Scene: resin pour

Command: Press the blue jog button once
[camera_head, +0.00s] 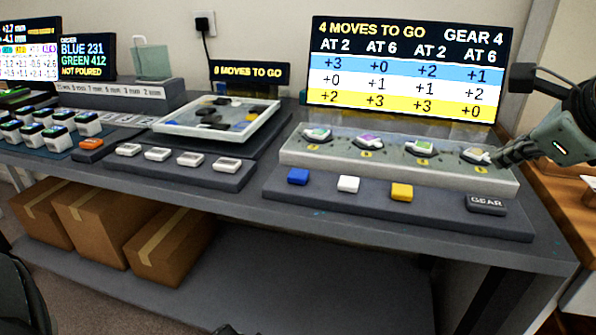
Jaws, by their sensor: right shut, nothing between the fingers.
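The blue jog button (298,176) sits at the left end of the button row on the grey panel (330,203) in the head view. It stands raised and nothing touches it. My right gripper (499,156) is shut and empty. It comes in from the right, at the right-hand dial (476,155) of the dial box, well to the right of the blue button. Whether it touches that dial I cannot tell. My left gripper is not clearly in view. The screen (410,70) above reads "4 MOVES TO GO" and "GEAR 4".
A white button (348,184), a yellow button (401,192) and a dark GEAR button (486,204) share the panel. The dial box (400,172) stands behind them. A tray (222,134) of dark pieces and a row of white-topped buttons (190,160) are to the left. Cardboard boxes (170,245) sit below.

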